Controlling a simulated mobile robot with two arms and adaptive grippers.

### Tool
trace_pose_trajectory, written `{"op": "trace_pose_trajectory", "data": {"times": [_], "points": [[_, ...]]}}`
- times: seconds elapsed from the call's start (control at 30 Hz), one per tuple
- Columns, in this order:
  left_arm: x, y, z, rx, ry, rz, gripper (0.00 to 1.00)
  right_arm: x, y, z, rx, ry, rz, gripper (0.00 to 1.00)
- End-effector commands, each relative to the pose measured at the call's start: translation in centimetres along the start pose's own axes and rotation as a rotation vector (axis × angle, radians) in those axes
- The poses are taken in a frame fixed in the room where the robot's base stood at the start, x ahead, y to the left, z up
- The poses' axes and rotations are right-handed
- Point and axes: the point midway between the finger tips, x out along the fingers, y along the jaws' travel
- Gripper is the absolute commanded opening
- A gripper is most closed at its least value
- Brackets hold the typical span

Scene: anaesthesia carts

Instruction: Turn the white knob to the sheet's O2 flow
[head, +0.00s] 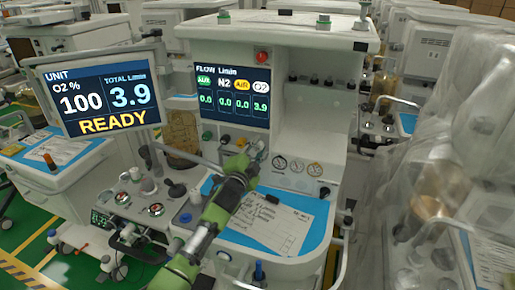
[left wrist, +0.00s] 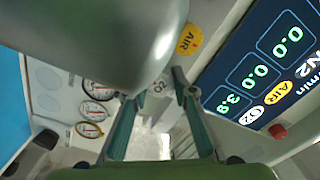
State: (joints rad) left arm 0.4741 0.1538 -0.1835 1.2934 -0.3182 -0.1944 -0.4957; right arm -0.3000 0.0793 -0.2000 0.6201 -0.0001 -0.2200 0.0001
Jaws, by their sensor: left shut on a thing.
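My left gripper (head: 250,162) reaches up to the knob row under the flow screen. In the left wrist view its two fingers (left wrist: 158,92) are shut on the white knob, whose O2-marked face (left wrist: 158,87) shows between the tips. In the head view the gripper mostly hides this knob. The flow screen (head: 232,97) reads 3.9 for O2 and 0.0 for the other gases. The unit screen (head: 97,93) reads O2 100 %, total 3.9, READY. The sheet (head: 272,222) lies on the blue-topped shelf; its writing is too small to read. My right gripper is not in view.
A yellow AIR knob face (left wrist: 188,40) is close beside the fingers. Round gauges (head: 297,165) sit right of the gripper. A plastic-covered cart (head: 440,170) stands at the right. A large grey rounded shape blocks the upper left wrist view.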

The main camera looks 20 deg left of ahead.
Motion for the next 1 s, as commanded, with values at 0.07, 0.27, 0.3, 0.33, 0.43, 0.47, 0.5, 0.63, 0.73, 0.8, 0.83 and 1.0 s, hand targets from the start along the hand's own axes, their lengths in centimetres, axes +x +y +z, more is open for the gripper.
{"op": "trace_pose_trajectory", "data": {"times": [0.07, 0.27, 0.3, 0.33, 0.43, 0.47, 0.5, 0.63, 0.73, 0.8, 0.83, 1.0], "points": [[-0.03, 0.19, 0.04, -0.054, -0.002, 0.003, 0.03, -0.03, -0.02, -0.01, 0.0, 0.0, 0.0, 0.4], [-0.03, 0.17, 0.08, -0.163, -0.003, 0.003, 0.03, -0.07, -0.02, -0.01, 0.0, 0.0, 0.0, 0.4], [-0.03, 0.16, 0.09, -0.178, -0.003, 0.003, 0.03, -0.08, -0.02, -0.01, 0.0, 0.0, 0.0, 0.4], [-0.03, 0.16, 0.09, -0.188, -0.003, 0.003, 0.03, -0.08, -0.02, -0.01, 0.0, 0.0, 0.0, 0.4], [-0.03, 0.16, 0.1, -0.216, -0.003, 0.003, 0.03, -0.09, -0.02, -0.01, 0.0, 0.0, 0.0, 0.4], [-0.03, 0.17, 0.1, -0.222, -0.003, 0.003, 0.03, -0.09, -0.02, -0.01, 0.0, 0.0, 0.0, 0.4], [-0.03, 0.17, 0.1, -0.229, -0.003, 0.003, 0.03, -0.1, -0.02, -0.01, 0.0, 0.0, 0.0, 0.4], [-0.03, 0.18, 0.1, -0.241, -0.002, 0.003, 0.03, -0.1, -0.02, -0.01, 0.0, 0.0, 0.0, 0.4], [-0.03, 0.18, 0.1, -0.244, -0.002, 0.003, 0.03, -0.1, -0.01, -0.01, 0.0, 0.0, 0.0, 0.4], [-0.03, 0.18, 0.1, -0.244, -0.003, 0.003, 0.03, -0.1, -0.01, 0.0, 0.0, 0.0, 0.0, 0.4], [-0.03, 0.18, 0.1, -0.244, -0.002, 0.003, 0.03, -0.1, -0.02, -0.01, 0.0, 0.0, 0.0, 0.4], [-0.03, 0.18, 0.09, -0.243, -0.003, 0.003, 0.03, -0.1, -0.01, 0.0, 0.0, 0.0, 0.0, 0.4]]}}
